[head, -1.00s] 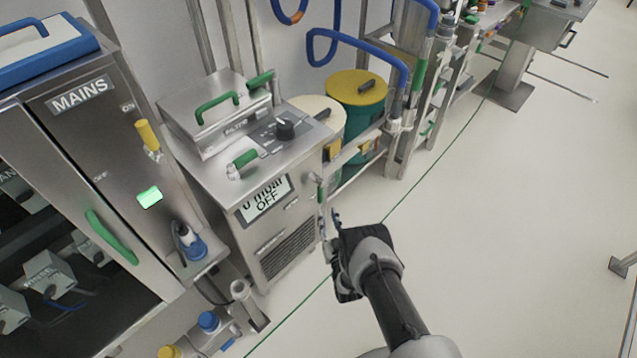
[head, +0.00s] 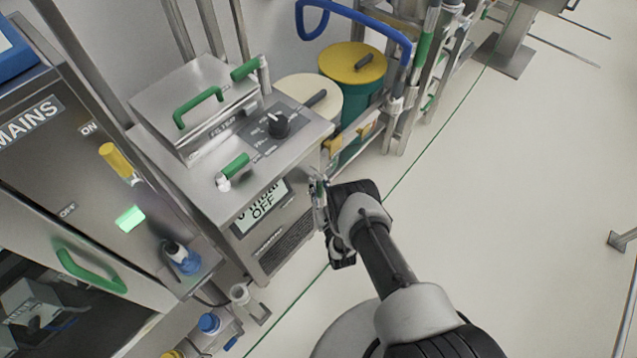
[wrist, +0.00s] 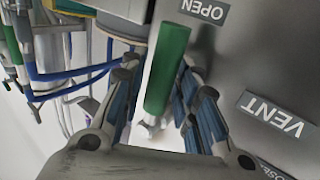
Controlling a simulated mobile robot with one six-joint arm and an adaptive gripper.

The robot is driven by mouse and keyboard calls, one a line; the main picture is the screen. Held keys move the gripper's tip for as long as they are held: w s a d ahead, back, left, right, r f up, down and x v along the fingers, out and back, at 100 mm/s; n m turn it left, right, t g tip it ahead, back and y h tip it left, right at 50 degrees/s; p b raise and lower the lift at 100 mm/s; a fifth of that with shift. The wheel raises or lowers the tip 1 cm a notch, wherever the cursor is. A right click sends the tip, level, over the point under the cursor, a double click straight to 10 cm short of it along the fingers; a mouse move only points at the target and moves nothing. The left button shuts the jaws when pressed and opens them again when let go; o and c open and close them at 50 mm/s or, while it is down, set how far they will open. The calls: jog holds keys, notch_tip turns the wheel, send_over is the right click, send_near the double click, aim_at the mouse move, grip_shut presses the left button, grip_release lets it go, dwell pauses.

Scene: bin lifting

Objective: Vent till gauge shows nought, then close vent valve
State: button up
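The gauge display (head: 262,208) on the cabinet front reads 0 mbar and OFF, its top line partly cut by the worktop edge. The vent valve's green handle (wrist: 167,70) shows in the wrist view beside the VENT label (wrist: 276,115). Its green end lies near the OPEN label (wrist: 203,10); another label at the bottom is partly cut off. My gripper (wrist: 158,72) is open, with blue-padded fingers on either side of the handle and a visible gap on the left. In the head view my gripper (head: 321,200) is at the cabinet's right side, and the handle is mostly hidden.
The cabinet top carries a FILTER box (head: 195,105), a black knob (head: 278,125) and another green handle (head: 234,168). A MAINS cabinet (head: 60,190) stands left. Drums with yellow (head: 352,62) and cream lids stand behind.

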jog(key=shift+c, duration=0.3)
grip_shut()
dwell(0.3)
